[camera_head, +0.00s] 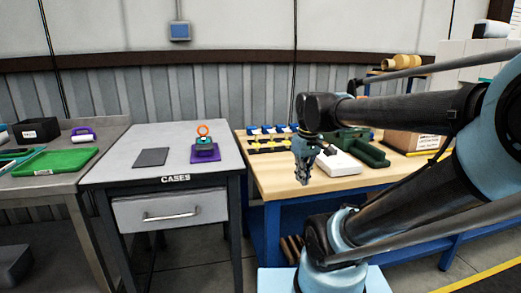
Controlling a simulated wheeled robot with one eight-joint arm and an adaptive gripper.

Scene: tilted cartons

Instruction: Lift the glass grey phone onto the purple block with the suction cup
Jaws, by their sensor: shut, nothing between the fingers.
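The grey phone (151,157) is a thin dark slab lying flat on the light grey table, left of its middle. The purple block (207,157) is low and sits on the same table to the phone's right. The suction cup (206,139), teal and black with an upright orange ring, appears to stand on the purple block; its exact contact is too small to tell. My gripper (303,174) points down over the wooden bench, right of the grey table. It is shut and empty, apart from the phone, block and cup.
The grey table (122,169) has a drawer marked CASES. A green tray (55,162) lies on the left bench. A gap separates the grey table and wooden bench.

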